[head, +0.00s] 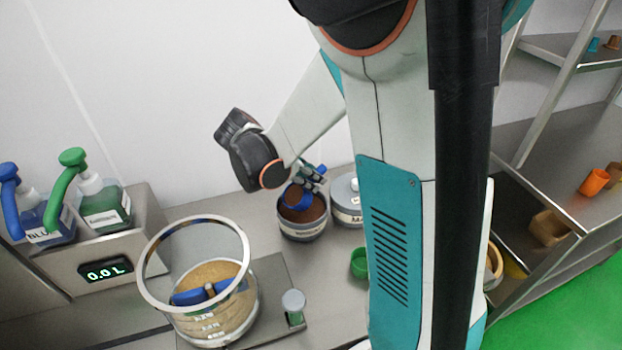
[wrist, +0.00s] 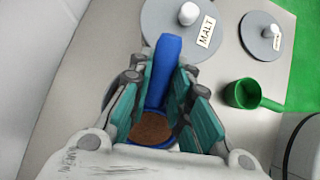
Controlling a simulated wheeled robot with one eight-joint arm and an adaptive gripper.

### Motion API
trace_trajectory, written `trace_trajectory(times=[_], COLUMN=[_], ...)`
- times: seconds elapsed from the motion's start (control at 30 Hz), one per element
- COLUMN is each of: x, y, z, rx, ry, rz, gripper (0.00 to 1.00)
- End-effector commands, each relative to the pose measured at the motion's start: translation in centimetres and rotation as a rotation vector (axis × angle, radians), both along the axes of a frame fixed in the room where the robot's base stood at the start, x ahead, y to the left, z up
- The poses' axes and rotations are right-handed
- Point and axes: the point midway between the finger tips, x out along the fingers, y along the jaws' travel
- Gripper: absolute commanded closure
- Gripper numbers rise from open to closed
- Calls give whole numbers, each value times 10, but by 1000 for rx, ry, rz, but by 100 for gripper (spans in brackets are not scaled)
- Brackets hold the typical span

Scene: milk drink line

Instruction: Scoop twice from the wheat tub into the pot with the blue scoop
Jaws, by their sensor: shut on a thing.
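My gripper (head: 312,178) is shut on the handle of the blue scoop (wrist: 163,72). In the head view the scoop (head: 295,196) is at the mouth of an open tub (head: 301,232) of brown grain. I cannot read this tub's label. In the wrist view brown grain (wrist: 152,128) shows inside the scoop's blue rim, partly hidden by my fingers. A wide see-through vessel with a metal ring rim (head: 152,290), seemingly the pot, stands at the lower left. It shows tan contents and a blue piece inside.
A grey-lidded tub marked MALT (wrist: 168,30) and another lidded tub (wrist: 262,48) stand beside the open tub. A green scoop (wrist: 240,94) lies near them. Blue and green pump bottles (head: 102,205) stand at left above a 0.0 L display (head: 105,270). A small lidded jar (head: 294,306) is near the vessel.

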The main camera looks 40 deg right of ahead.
Motion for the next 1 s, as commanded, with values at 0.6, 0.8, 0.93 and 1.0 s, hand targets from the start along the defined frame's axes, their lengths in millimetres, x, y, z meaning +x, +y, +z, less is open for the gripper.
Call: trace_trajectory(times=[0.6,0.8,0.93,1.0], x=[-1,-1,0,-1], y=[-1,-2,-1,-2], z=[20,27,32,35], rx=[175,271,340,384], ry=[-21,-34,-43,-49], rz=[-3,-4,-4,-6], gripper=[100,100,100,100])
